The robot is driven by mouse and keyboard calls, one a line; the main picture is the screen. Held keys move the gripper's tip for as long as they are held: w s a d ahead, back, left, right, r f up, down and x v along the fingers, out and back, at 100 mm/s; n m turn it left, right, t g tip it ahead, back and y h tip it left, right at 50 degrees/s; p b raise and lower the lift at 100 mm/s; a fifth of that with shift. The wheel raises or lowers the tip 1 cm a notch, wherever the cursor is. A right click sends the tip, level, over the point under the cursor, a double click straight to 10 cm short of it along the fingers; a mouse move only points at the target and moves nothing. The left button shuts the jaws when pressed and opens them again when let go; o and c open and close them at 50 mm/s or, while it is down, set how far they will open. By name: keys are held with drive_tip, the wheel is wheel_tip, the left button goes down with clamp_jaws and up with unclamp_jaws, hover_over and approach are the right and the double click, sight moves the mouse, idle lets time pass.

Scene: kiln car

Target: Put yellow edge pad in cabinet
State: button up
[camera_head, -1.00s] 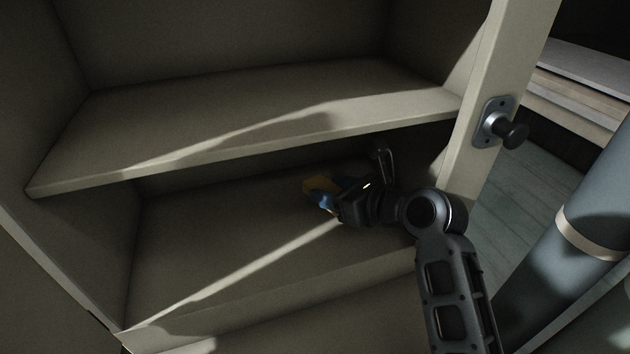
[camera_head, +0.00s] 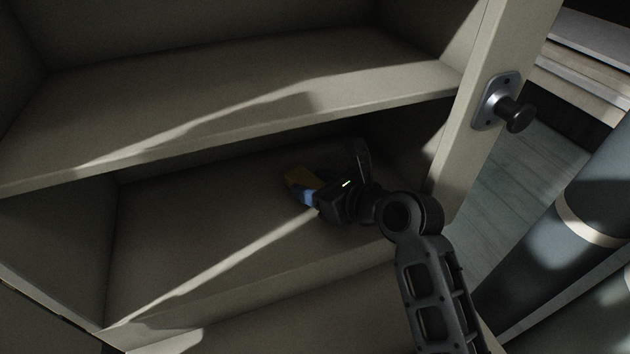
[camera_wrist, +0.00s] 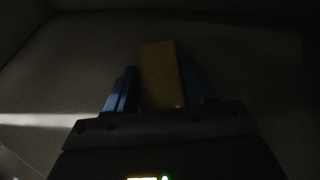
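The yellow edge pad (camera_head: 302,177) is inside the cabinet (camera_head: 455,150), in the compartment below the middle shelf. My gripper (camera_head: 304,189) reaches in from the right, low over the compartment floor (camera_head: 200,235). In the wrist view the pad (camera_wrist: 162,75) stands out between the two blue fingers (camera_wrist: 158,88), which sit close against its sides. The gripper looks shut on it. Whether the pad touches the floor is too dark to tell. The pad's far side is partly hidden.
The middle shelf (camera_head: 220,120) runs above my gripper. The cabinet's right side carries a dark knob (camera_head: 515,114) on a metal plate, close to my arm. The compartment floor left of the pad is clear. A pale bench-like surface (camera_head: 590,60) stands outside at the right.

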drive_tip(key=o, duration=0.4)
drive_tip(key=shift+r, duration=0.15)
drive_tip(key=v, duration=1.2)
drive_tip(key=shift+r+b, duration=0.2)
drive_tip(key=shift+b, duration=0.2)
